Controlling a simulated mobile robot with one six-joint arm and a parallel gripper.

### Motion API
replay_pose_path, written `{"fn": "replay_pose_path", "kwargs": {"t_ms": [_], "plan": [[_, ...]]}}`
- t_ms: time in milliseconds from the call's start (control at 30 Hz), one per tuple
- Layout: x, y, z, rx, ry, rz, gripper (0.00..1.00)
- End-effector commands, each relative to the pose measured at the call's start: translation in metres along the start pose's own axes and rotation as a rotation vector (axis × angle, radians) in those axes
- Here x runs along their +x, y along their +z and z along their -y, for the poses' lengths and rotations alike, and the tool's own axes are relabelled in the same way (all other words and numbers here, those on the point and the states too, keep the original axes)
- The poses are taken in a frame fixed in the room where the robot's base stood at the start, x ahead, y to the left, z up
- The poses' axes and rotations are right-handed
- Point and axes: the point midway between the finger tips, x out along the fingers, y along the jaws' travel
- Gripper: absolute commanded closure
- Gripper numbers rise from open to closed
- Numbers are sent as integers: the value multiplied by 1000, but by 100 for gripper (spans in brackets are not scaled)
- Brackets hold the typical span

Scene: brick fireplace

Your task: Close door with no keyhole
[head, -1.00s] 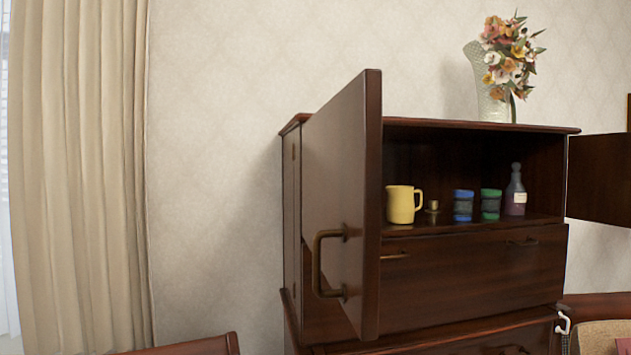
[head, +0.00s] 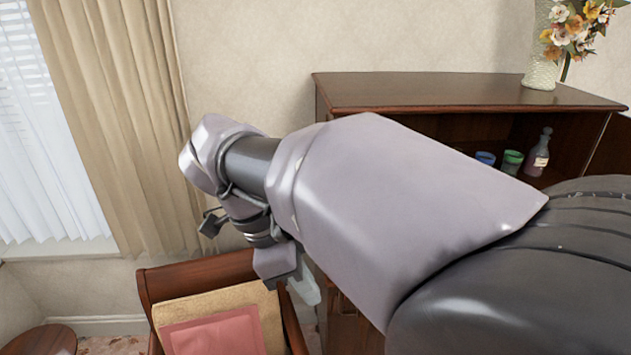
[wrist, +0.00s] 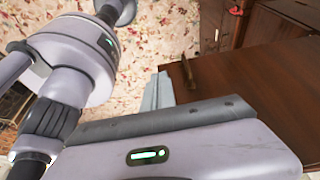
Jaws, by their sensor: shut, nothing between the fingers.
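The cabinet (head: 430,92) stands at the right in the head view. Its left door is mostly hidden behind my arm there. In the wrist view a dark brown wooden panel (wrist: 255,90), seemingly that door, fills the right side, with a brass-coloured handle (wrist: 188,72) on it. My gripper (wrist: 157,92) is shut and empty, close to the panel's edge and left of the handle; I cannot tell whether it touches. In the head view my gripper (head: 305,288) is low, in front of the cabinet's left side. The right door (head: 612,160) stands open. No keyhole is discernible.
A curtain (head: 110,100) hangs at the left.

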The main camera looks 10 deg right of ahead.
Motion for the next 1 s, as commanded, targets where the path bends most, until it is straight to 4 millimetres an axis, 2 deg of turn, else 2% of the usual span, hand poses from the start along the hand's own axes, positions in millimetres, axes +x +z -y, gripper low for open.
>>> {"fn": "replay_pose_path", "kwargs": {"t_ms": [67,167,567,733,1000], "plan": [[0,0,1,16,3,-9,100],[17,1,1,17,4,-10,100],[103,0,0,16,5,-7,100],[109,-26,0,19,3,-5,100],[115,-37,0,15,2,-5,100]]}}
